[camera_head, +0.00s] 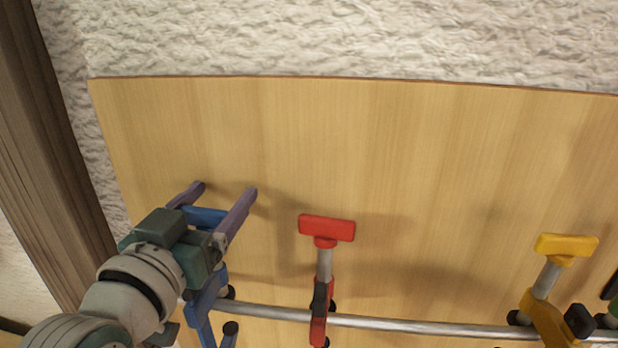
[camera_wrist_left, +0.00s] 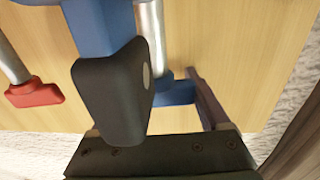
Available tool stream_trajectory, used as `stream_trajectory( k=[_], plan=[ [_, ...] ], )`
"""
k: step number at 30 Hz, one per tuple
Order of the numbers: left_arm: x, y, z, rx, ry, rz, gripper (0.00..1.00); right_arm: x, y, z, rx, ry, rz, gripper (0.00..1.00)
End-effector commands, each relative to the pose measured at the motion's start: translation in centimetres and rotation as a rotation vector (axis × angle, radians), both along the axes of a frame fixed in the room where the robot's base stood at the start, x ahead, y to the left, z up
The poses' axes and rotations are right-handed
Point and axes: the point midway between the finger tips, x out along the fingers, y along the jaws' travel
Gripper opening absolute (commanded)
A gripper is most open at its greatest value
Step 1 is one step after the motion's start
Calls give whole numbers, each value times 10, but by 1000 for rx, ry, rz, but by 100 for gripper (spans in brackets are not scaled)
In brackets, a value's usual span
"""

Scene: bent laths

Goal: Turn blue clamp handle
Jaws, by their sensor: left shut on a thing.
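The blue clamp is at the left in the head view, and its blue T-shaped handle (camera_head: 205,217) sits between the two purple fingers of my left gripper (camera_head: 226,189). The gripper is shut on this handle, with the fingertips reaching past it. The blue clamp's body (camera_head: 204,297) shows below, partly hidden by my wrist. In the left wrist view the handle (camera_wrist_left: 178,92) is at the end of a metal spindle, beside one purple finger. The clamp's blue arm and black pad (camera_wrist_left: 112,90) cover the middle of that view. My right gripper is not in view.
A red clamp (camera_head: 327,228) stands right of the blue one, and a yellow clamp (camera_head: 566,245) farther right. A metal rail (camera_head: 400,325) runs across below. A wooden board (camera_head: 400,150) lies behind them. A dark wooden post (camera_head: 45,150) is at the left.

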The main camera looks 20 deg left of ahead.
Motion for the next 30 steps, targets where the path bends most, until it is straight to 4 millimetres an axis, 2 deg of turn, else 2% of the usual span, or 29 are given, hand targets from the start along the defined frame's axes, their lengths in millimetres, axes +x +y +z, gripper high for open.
stream_trajectory(
  k=[6, 15, 16, 21, 30],
  plan=[
    [0, 1, 0, -5, 2, 77, 24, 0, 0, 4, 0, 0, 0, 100],
    [-1, 2, -1, -3, 3, 82, 24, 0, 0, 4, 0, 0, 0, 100],
    [-1, 2, -1, -3, 3, 81, 81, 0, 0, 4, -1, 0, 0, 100],
    [-1, 2, -1, -3, 3, 81, 100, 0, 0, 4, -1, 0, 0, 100],
    [-5, 1, 1, -1, 2, 82, 100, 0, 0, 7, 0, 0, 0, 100]
  ],
)
